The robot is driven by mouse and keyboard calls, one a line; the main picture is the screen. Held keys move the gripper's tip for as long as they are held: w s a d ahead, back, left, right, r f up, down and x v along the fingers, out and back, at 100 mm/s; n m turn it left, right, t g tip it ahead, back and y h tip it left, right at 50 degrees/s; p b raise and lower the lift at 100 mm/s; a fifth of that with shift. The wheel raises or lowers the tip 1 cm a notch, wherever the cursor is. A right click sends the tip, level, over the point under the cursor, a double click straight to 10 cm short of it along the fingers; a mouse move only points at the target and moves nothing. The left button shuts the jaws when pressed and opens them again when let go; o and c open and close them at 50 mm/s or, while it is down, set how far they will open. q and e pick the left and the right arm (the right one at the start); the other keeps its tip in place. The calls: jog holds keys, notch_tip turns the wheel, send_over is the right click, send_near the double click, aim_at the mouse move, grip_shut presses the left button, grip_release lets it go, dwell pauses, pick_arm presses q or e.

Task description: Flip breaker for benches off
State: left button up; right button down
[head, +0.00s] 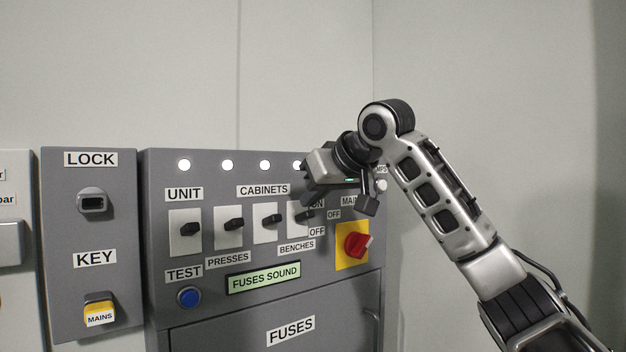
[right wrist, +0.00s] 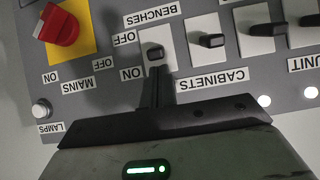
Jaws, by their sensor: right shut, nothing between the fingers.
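The benches breaker is a white plate (head: 294,212) with a dark lever, fourth in the row on the grey panel (head: 215,330). Its label BENCHES (head: 296,247) is below, with ON and OFF marks beside it. In the right wrist view, which is upside down, its lever (right wrist: 155,54) stands out near the plate's middle; which way it is set I cannot tell. My right gripper (right wrist: 159,78) is shut and empty, its tips at the ON-side edge of the plate, close to the lever; contact is unclear. My left gripper is not in view.
Three more breakers are to the left, the cabinets one (head: 265,222) nearest. The red mains knob (head: 357,245) on yellow is at lower right. White lamps (head: 227,165) are lit above. A FUSES SOUND display (head: 264,278) and blue test button (head: 188,297) are below. A lock-and-key box (head: 90,225) stands left.

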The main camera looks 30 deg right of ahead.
dwell(0.3)
pick_arm(q)
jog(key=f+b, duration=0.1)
jog(key=b, duration=0.1)
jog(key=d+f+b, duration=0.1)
jog(key=b, duration=0.1)
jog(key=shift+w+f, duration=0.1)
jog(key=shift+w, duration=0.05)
pick_arm(e)
jog(key=t, duration=0.1)
jog(key=f+t, duration=0.1)
jog(key=t, duration=0.1)
jog(key=shift+s, duration=0.35)
pick_arm(q)
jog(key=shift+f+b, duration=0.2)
jog(key=shift+b, duration=0.3)
pick_arm(e)
jog(key=shift+f, duration=0.1)
